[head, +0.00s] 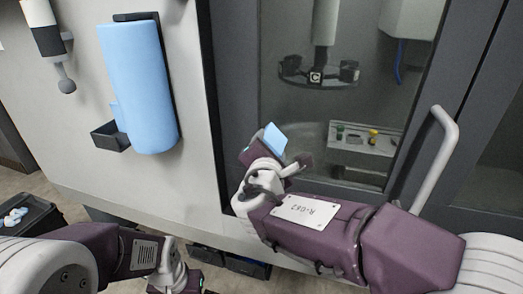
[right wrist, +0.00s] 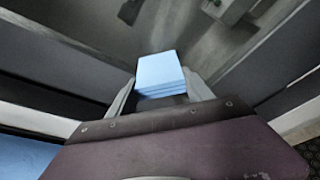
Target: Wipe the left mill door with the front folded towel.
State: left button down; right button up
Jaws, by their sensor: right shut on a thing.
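The left mill door (head: 232,90) has a dark grey frame around a large window, with a light bar handle (head: 430,160) on its right side. My right gripper (head: 268,152) is in front of the door's lower left part, shut on a light blue folded towel (head: 274,140). In the right wrist view the folded towel (right wrist: 162,74) sits between both fingers, its layers stacked and its far face towards the door. I cannot tell whether it touches the door. My left gripper (head: 180,282) is low at the bottom edge, partly cut off, its fingers unclear.
A blue roll (head: 140,85) hangs on the pale machine wall left of the door, with a small dark tray (head: 112,136) beside its lower end. A black bin (head: 25,215) with blue and white pieces stands at lower left. Through the window a tool carousel (head: 318,73) shows.

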jog(key=shift+s+d, duration=0.25)
jog(key=shift+d, duration=0.45)
jog(key=shift+d+f+b, duration=0.15)
jog(key=shift+d+b, duration=0.25)
jog(key=shift+b, duration=0.05)
jog(key=s+d+p, duration=0.3)
jog(key=d+p, duration=0.1)
jog(key=d, duration=0.5)
jog(key=shift+s+d+p, duration=0.15)
jog(key=shift+d+p, duration=0.1)
jog(key=shift+p, duration=0.1)
